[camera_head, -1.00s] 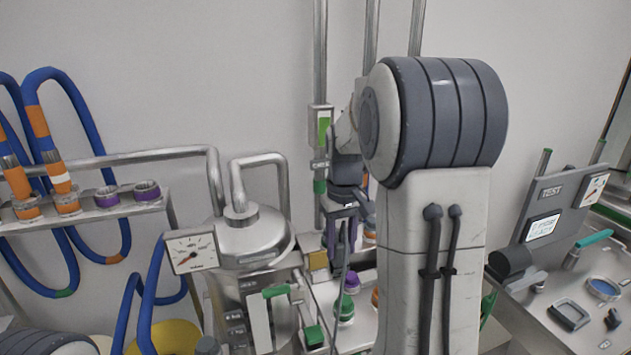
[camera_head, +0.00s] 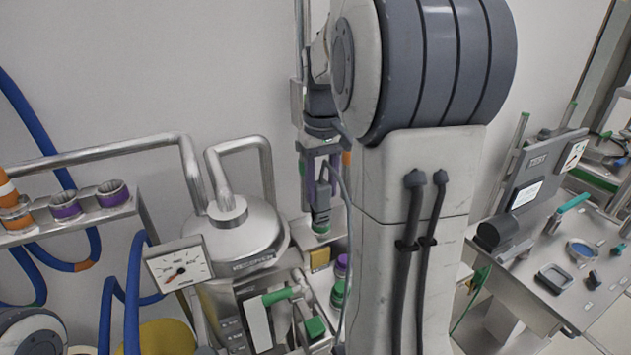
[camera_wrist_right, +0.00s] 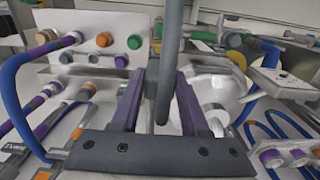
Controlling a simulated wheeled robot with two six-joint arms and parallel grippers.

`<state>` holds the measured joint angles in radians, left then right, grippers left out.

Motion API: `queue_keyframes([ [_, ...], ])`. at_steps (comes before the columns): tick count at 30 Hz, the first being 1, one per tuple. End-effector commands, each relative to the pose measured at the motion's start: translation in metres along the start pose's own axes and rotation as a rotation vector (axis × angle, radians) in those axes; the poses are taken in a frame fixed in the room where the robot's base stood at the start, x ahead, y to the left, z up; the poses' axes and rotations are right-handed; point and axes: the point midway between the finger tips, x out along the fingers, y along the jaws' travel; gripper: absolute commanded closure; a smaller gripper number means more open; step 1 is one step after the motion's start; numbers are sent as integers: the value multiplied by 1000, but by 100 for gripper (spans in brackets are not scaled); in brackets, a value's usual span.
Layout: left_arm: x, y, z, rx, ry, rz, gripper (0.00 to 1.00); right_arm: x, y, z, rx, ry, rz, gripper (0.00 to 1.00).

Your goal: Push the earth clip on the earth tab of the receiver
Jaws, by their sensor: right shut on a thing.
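The receiver (camera_head: 236,238) is a rounded metal tank with a pipe in its lid, left of my right arm in the head view. A small yellow block (camera_head: 319,259) beside it may be the earth tab; I cannot tell. My right gripper (camera_head: 320,190), with purple fingers, points down above and behind this block. It is shut on a dark grey piece, apparently the earth clip (camera_head: 320,212), with a grey cable hanging from it. The wrist view shows the dark bar (camera_wrist_right: 168,85) between the fingers. Clip and block look apart. My left gripper is out of view.
A gauge (camera_head: 178,267) stands before the receiver. A green-handled valve (camera_head: 277,296) and green and purple fittings (camera_head: 338,292) crowd the space below the gripper. Blue hoses and a pipe rack (camera_head: 85,222) are left. A test bench (camera_head: 560,250) stands right.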

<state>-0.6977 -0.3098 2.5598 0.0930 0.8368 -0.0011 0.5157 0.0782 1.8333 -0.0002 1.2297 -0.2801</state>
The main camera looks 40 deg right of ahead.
Motion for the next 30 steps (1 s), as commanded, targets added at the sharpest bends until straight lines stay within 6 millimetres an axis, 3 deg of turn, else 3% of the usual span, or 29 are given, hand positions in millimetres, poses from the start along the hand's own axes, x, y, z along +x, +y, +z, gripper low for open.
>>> queue_keyframes([
  [8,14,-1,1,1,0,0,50,16,-2,0,-2,0,0,100],
  [20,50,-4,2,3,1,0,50,56,1,0,1,0,0,100],
  [30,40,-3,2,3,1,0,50,47,1,4,1,0,0,100],
])
